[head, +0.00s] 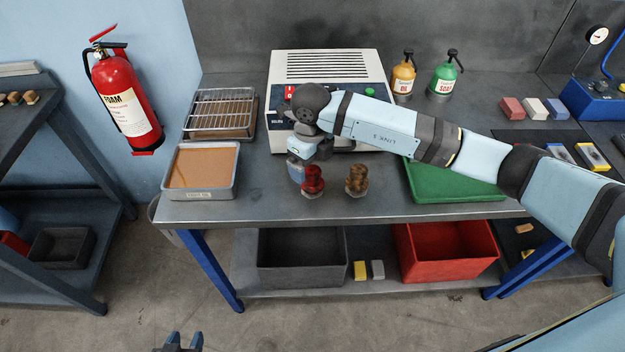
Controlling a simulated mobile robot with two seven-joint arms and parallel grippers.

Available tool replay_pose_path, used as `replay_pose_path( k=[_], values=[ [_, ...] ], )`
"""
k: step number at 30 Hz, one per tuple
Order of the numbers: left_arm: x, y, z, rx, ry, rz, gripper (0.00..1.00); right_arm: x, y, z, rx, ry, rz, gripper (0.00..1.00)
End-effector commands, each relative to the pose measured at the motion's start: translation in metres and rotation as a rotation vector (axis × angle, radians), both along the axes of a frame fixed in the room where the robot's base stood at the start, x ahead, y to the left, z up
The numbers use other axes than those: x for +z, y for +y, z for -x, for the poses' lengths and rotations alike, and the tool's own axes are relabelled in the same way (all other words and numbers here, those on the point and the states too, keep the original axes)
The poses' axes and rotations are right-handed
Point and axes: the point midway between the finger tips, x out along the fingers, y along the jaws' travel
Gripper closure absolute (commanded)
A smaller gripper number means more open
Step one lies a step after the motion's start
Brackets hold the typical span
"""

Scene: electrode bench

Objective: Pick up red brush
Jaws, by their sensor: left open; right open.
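The red brush (313,177) stands upright on the bench near its front edge, left of the middle. My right gripper (304,163) reaches in from the right and points down, just behind and above the red brush. It is open, and its fingers are partly hidden, so I cannot tell whether they touch the brush. A blue part shows beside the brush's left side; I cannot tell if it is a finger or another thing. My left gripper (180,343) is open and empty, low at the bottom edge, away from the bench.
A brown brush (357,177) stands close to the right of the red one. A white machine (327,66) stands behind. A brown-filled tray (235,174) and wire rack (222,105) are at left, a green tray (455,183) at right. Bare bench lies around the brushes.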

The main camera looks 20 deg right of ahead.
Motion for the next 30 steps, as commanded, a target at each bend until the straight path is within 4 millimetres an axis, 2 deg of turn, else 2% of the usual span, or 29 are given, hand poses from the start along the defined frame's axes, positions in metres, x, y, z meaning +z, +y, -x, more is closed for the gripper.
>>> replay_pose_path(
  k=[8,18,24,26,30],
  values=[
    [0.005,0.0,-0.001,-0.001,-0.001,-0.001,0.57,-0.017,0.0,0.001,0.001,0.001,0.0,0.1],
    [0.016,0.0,-0.001,-0.001,0.0,-0.002,0.57,-0.061,-0.001,0.004,0.001,0.001,0.0,0.1],
    [0.016,0.0,0.0,-0.001,0.0,-0.002,0.57,-0.063,-0.001,0.004,0.001,-0.001,-0.001,0.1],
    [0.016,0.0,0.0,-0.001,0.0,-0.002,0.57,-0.063,-0.001,0.004,0.001,-0.001,-0.001,0.21],
    [0.016,0.0,0.0,-0.001,0.0,-0.002,0.57,-0.063,-0.002,0.004,0.001,-0.001,-0.001,0.53]
  ],
)
